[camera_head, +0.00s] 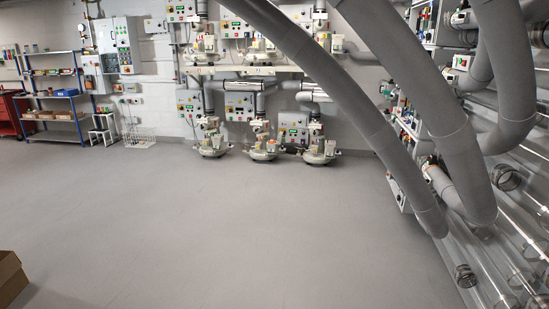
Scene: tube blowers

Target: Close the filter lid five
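Neither of my grippers is in view. Several blower units hang on the back wall; the lower row shows a left blower (212,146), a middle blower (263,147) and a right blower (318,149). I cannot tell which part is filter lid five, or whether any lid is open or shut; the parts are too small. Clear tubes (470,255) with metal rings (466,275) lie at the right, joined to thick grey pipes (300,50). More blower equipment (405,125) on the right wall is partly hidden behind these pipes.
The grey floor (200,220) is wide and clear in the middle. A blue shelf (57,95), a wire basket (138,136) and a small white stool (101,131) stand at the back left. A cardboard box (10,278) is at the lower left edge.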

